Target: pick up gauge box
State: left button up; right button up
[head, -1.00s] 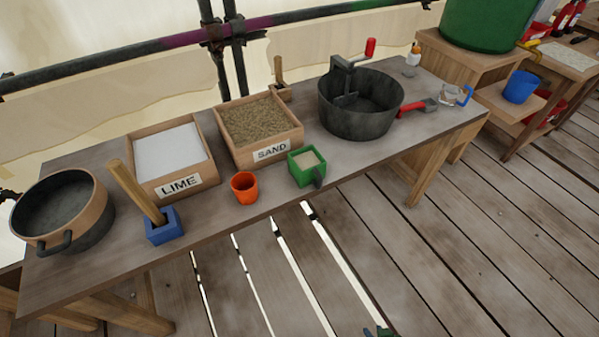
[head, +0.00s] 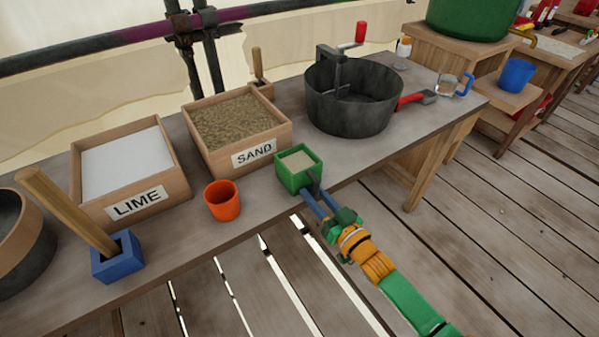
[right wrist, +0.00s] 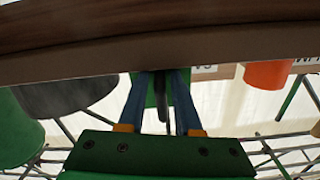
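The gauge box appears to be the green open-topped box (head: 299,171) with pale fill, standing at the table's front edge with its dark handle (head: 314,182) facing me. My right gripper (head: 313,192) has come in from the lower right and reaches the handle. In the right wrist view its two blue fingers (right wrist: 160,100) stand on either side of the dark handle (right wrist: 162,95), with gaps still showing, so it is open around it. Part of the green box (right wrist: 151,88) shows behind the fingers. My left gripper is not in view.
An orange cup (head: 222,201) stands left of the box. The sand tray (head: 240,166) is behind it, and the lime tray (head: 180,186) is further left. A blue block with a wooden handle (head: 118,257) and a dark mixing pot (head: 352,105) flank them on the table.

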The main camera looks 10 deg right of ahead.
grip_shut()
jog(key=shift+r, duration=0.15)
